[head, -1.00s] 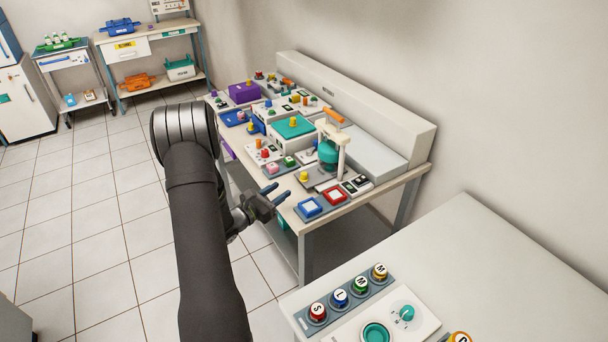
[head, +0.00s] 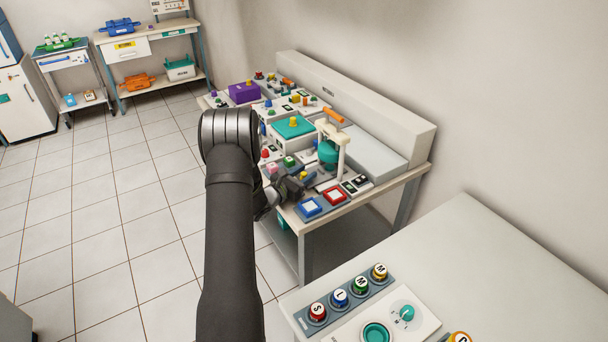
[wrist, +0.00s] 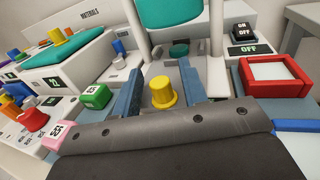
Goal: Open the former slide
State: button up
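The former (head: 328,150) stands at the near end of the workbench, with white posts, a teal round part and an orange handle on top. Its posts and teal parts also show in the wrist view (wrist: 180,49). A yellow knob (wrist: 162,93) stands upright on a grey plate at the former's front, which looks like the slide. My gripper (wrist: 160,78) is open, with one blue-grey finger on each side of the knob and gaps visible between. In the head view my gripper (head: 296,184) is low over the bench, partly hidden by my arm.
A red-framed button (wrist: 275,75) and an ON/OFF switch box (wrist: 243,38) are close on the right. A green block (wrist: 96,95) and a pink block (wrist: 55,132) are close on the left. A teal-topped materials box (head: 294,127) stands farther along the bench.

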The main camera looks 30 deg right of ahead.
grip_shut()
jog(key=a, duration=0.9)
grip_release()
jog(key=shift+a, duration=0.1)
jog(key=v, duration=1.7)
